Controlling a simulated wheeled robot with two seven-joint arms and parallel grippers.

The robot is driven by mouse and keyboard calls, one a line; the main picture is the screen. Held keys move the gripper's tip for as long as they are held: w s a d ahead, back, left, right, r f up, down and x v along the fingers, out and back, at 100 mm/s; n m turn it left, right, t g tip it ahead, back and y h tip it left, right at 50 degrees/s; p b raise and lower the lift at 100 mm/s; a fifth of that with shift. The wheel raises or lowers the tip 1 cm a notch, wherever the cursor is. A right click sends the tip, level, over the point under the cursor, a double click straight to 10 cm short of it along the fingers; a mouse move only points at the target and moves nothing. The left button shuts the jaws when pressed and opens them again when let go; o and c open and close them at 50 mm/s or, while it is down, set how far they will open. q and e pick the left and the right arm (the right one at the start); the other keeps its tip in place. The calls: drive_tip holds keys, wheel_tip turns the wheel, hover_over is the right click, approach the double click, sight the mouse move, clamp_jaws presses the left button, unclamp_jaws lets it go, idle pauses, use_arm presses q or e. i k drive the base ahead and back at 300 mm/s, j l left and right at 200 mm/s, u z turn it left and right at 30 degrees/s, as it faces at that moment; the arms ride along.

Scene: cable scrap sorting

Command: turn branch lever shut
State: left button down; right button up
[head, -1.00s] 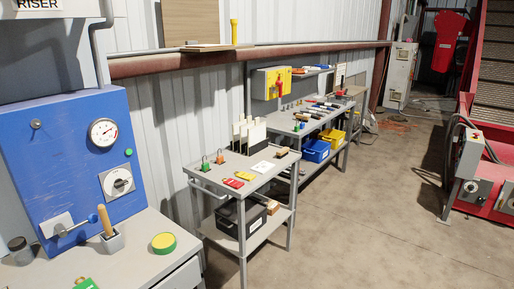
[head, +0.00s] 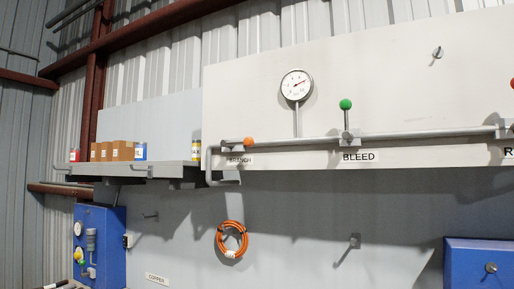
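The branch lever (head: 247,141) has an orange ball knob and sits on the left part of a grey horizontal pipe (head: 290,141). Its arm appears to lie roughly along the pipe. A label (head: 239,160) reading "BRANCH" is partly covered just below it. To the right, the bleed lever (head: 346,106) with a green ball knob stands upright above the label "BLEED" (head: 359,157). A round white gauge (head: 296,85) sits above the pipe between these two levers. Neither of my grippers is in view.
A shelf (head: 160,170) with brown boxes (head: 118,151) juts out left of the branch lever. An orange cable coil (head: 231,239) hangs below. Blue cabinets stand at lower left (head: 98,222) and lower right (head: 478,260). A red knob is cut off at the right edge.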

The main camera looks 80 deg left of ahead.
sight(248, 141)
drive_tip(key=u, duration=2.7)
drive_tip(key=i+j+u, duration=0.1)
drive_tip(key=i, duration=0.2)
drive_tip(key=i+j, duration=0.2)
drive_tip(key=i, duration=0.15)
drive_tip(key=u, duration=0.05)
